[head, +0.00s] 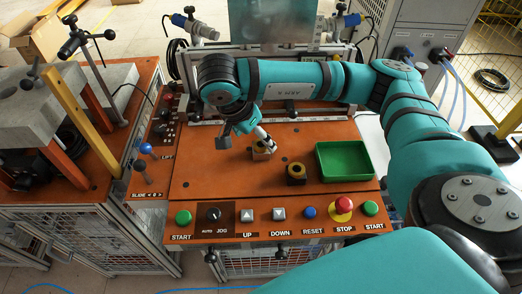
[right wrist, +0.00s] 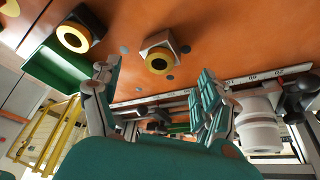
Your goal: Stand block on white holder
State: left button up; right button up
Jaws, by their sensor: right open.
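My right gripper (head: 245,142) is open and empty low over the orange panel. In the right wrist view its two fingers (right wrist: 157,70) stand apart. A pale square piece with a yellow ring and dark centre (right wrist: 158,52) lies beyond the fingertips, roughly in line with the gap. In the head view this piece (head: 262,153) sits beside one finger, which partly hides it; contact cannot be told. A darker piece with a yellow ring (head: 297,172) stands nearer the front; it also shows in the right wrist view (right wrist: 75,37). Which is the block and which the white holder is unclear. My left gripper is not in view.
A green tray (head: 343,173) stands right of the two pieces. Buttons, including a red stop button (head: 343,204), line the panel's front edge. A metal frame with a ruler strip (right wrist: 265,77) runs along the back. The panel's front left is mostly clear.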

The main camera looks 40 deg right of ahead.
aim_at(261, 143)
jog(key=shift+x, duration=2.65)
jog(key=shift+d, duration=0.1)
jog(key=c, duration=1.3)
jog(key=shift+r, duration=0.2)
